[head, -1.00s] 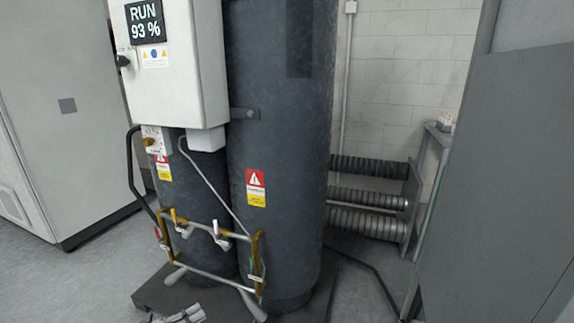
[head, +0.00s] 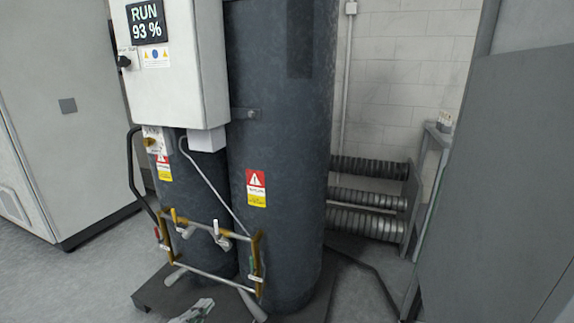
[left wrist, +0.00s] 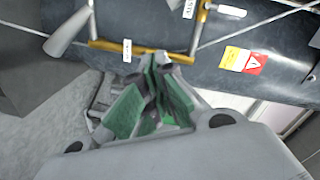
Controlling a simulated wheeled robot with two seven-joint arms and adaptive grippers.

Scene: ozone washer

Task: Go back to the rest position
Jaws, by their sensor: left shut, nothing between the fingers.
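My left gripper (head: 198,310) shows at the bottom edge of the head view, in front of the dark base plate of the washer. In the left wrist view the left gripper (left wrist: 152,75) has its green-padded fingers brought together at the tips, with nothing between them. It is apart from the pipe frame, which fills the top of that view. My right gripper is not in view.
The dark tank (head: 290,150) stands on a base plate (head: 150,292) with a yellow-ended pipe frame (head: 205,270) and white-handled valves in front. A control box (head: 178,75) reads RUN 93 %. A grey cabinet (head: 520,190) stands right. Floor at the left (head: 70,285) is clear.

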